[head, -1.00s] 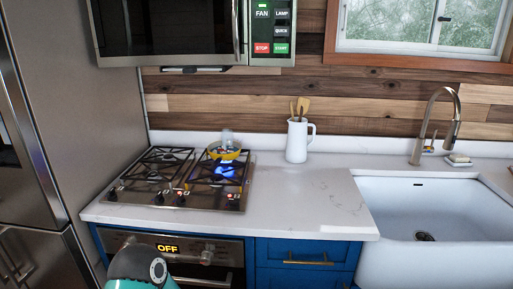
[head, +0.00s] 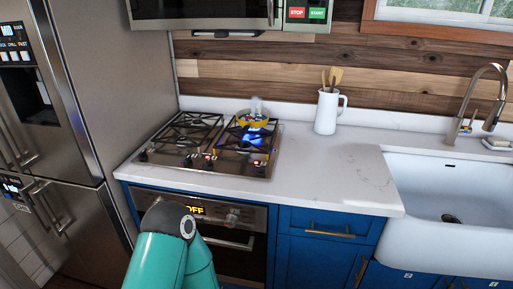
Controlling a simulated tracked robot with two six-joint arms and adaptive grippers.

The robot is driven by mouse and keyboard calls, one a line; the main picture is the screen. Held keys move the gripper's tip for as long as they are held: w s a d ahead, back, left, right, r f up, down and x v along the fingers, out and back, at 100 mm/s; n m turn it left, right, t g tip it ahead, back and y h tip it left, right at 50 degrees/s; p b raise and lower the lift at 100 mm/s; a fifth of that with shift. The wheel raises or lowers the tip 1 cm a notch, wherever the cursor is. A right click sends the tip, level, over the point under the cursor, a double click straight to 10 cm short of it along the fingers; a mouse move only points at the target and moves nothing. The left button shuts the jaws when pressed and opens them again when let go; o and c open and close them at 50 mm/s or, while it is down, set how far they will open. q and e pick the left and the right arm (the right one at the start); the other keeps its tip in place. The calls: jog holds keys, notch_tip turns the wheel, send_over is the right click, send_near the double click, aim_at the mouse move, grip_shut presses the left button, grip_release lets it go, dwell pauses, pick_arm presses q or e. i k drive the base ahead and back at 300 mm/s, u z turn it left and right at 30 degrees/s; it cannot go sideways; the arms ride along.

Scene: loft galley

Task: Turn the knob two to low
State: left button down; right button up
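A steel gas cooktop (head: 222,168) is set in the white counter. A row of small knobs runs along its front edge, including a far-left knob (head: 143,156), a middle knob (head: 208,162) and a far-right knob (head: 260,168). Small red marks show near some of them. No numbers are readable, so I cannot tell which is knob two, nor its setting. A blue flame (head: 253,138) burns at the right front burner. A yellow pan (head: 246,121) with food sits on the right rear burner. Neither gripper is in view; only a teal arm of mine shows low in front of the oven.
An oven (head: 236,259) with an "OFF" display is below the cooktop. A steel fridge (head: 105,85) stands close at the left. A white utensil jug (head: 326,111) and a sink (head: 440,172) are at the right.

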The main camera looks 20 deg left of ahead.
aim_at(261, 171)
jog(key=z, duration=1.75)
jog(key=i, duration=0.1)
jog(key=u, duration=3.45)
jog(key=i, duration=0.4)
jog(key=z, duration=0.7)
